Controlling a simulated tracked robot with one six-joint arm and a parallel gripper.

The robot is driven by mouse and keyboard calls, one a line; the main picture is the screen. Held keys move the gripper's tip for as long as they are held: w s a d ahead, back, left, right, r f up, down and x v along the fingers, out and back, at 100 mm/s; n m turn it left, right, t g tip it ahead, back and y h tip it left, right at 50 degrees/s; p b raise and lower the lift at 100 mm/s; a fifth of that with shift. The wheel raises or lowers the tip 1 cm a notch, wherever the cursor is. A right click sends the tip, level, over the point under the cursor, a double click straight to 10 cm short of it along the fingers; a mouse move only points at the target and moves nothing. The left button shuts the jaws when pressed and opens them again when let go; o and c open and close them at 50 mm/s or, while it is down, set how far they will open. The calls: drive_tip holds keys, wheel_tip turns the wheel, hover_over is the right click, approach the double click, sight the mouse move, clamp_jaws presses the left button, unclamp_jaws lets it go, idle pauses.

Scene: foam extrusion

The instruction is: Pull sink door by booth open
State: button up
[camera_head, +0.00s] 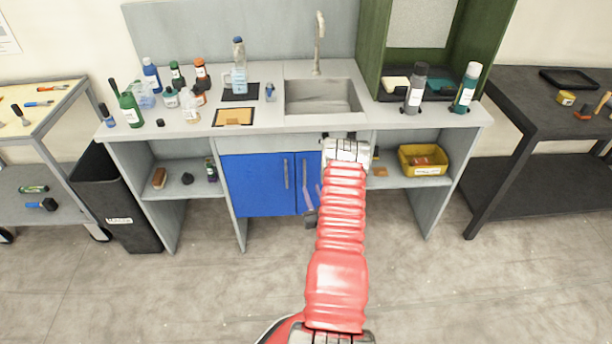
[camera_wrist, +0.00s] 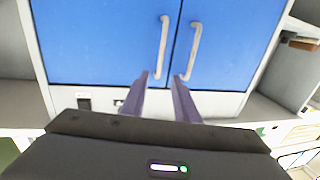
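The blue sink cabinet has two doors under the sink. The door nearer the booth is the right one in the head view (camera_head: 311,163); its front is partly hidden by my red arm. In the wrist view, which looks upside down, it seems to be the left door (camera_wrist: 95,45), with a pale bar handle (camera_wrist: 163,45). The other door (camera_head: 255,185) has its own handle (camera_wrist: 193,48). Both doors look shut. My gripper (camera_wrist: 161,77) is open; the end of the booth-side handle appears between its two fingertips. Contact cannot be told.
The sink (camera_head: 322,98) and counter lie above, with several bottles at left. The green booth (camera_head: 488,35) stands at right. A yellow bin (camera_head: 424,168) sits on the right shelf. A black waste bin (camera_head: 110,200) stands left. The floor before the cabinet is clear.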

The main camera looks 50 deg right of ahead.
drive_tip(key=x, duration=0.9)
drive_tip(key=shift+w+d, duration=0.25)
drive_tip(key=shift+d, duration=0.05)
drive_tip(key=shift+c, duration=0.4)
clamp_jaws()
